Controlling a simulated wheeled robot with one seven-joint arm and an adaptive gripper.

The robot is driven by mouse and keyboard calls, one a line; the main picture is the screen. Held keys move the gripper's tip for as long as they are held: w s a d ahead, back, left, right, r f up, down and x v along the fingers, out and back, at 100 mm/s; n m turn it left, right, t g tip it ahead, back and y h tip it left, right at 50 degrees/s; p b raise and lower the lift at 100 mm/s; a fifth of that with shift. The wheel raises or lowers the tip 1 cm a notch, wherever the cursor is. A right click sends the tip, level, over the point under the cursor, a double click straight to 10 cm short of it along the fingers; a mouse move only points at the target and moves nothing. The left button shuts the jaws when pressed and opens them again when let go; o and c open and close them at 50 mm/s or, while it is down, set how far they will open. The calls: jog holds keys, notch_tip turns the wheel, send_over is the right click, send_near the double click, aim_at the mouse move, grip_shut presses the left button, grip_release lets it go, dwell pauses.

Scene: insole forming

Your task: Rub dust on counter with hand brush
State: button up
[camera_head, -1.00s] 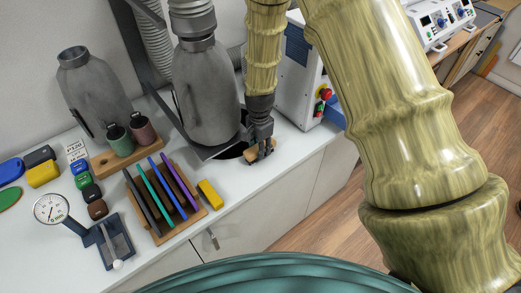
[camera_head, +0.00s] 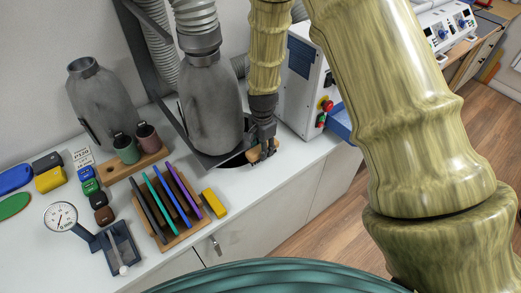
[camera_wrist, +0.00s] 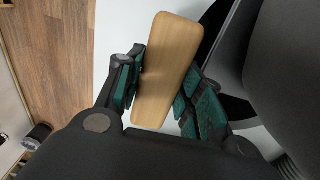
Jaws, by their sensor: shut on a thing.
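My gripper (camera_head: 264,146) is shut on the hand brush (camera_head: 256,153), low over the counter's right part at the front edge. In the wrist view the brush (camera_wrist: 168,70) shows as a long, light wooden block between the two teal-padded fingers (camera_wrist: 160,95). Its bristles are hidden, and I cannot tell whether they touch the counter. The white counter (camera_head: 180,262) runs along the wall. I cannot make out dust on it. A dark opening lies by the brush, under the grey bottle-shaped form (camera_head: 212,110).
A rack of coloured sheets (camera_head: 165,205) and a yellow block (camera_head: 213,203) stand left of my gripper. A machine with a red button (camera_head: 304,90) stands close on the right. Another grey form (camera_head: 100,105), a gauge (camera_head: 61,216) and small blocks fill the left side.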

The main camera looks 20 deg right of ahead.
jog(key=shift+r, duration=0.5)
jog(key=shift+r, duration=0.1)
jog(key=shift+r+p, duration=1.3)
jog(key=shift+r, duration=0.15)
jog(key=shift+a+f, duration=0.1)
